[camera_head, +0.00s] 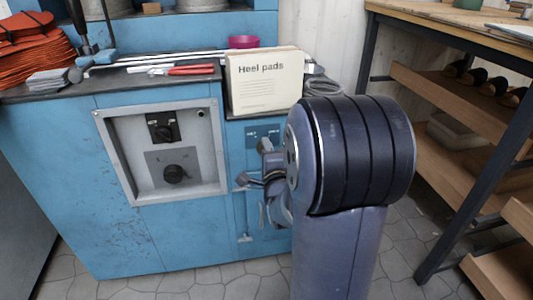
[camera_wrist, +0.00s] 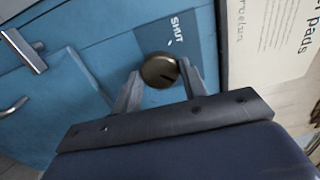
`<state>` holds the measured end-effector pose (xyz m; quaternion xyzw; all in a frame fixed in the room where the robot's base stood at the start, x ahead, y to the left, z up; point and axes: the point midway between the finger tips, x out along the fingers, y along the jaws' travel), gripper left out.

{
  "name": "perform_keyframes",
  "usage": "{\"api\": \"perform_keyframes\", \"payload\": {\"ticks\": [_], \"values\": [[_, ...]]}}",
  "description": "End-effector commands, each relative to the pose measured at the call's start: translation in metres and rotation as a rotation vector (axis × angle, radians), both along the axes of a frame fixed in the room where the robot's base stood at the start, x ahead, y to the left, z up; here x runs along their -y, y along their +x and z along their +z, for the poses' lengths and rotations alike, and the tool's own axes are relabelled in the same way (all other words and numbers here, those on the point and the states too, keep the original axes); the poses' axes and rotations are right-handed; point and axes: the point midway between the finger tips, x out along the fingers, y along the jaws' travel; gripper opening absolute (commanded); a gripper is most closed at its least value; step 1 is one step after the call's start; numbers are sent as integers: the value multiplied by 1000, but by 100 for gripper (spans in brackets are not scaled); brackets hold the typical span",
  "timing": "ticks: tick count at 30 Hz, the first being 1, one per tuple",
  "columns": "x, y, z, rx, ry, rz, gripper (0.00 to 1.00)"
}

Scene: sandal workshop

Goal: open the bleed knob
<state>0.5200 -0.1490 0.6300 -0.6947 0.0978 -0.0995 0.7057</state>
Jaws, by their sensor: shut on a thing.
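The bleed knob (camera_wrist: 158,68) is a round, dark bronze-brown knob in the wrist view, with a dark slot or line across its face. It sits on a blue plate (camera_wrist: 178,30) that reads SHUT, with a small white mark by the word. My gripper (camera_wrist: 160,73) has one finger on each side of the knob and is shut on it. In the head view my gripper (camera_head: 264,178) is at the front of the blue cabinet, below the heel pads box. There the knob is hidden by my gripper and arm.
The blue cabinet (camera_head: 105,235) has a recessed grey panel (camera_head: 137,157) with black dials to the left. A box marked Heel pads (camera_head: 262,85) stands on the top edge, close above my gripper. Metal handles (camera_wrist: 28,52) are nearby. A wooden shelf rack (camera_head: 440,100) stands at right.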

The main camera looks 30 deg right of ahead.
Motion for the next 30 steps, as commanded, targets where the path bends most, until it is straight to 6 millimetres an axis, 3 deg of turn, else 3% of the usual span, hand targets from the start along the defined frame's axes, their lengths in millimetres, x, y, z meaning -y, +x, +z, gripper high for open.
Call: {"api": "perform_keyframes", "payload": {"ticks": [3, 4, 12, 22, 30], "values": [[0, 1, 1, 2, 0, -1, 18], [0, 1, 1, 2, 0, -1, 42], [0, 0, 0, 1, 0, 0, 63], [-2, -6, 1, 1, -1, 0, 63], [-14, -49, 2, -1, -1, -1, 63]]}}
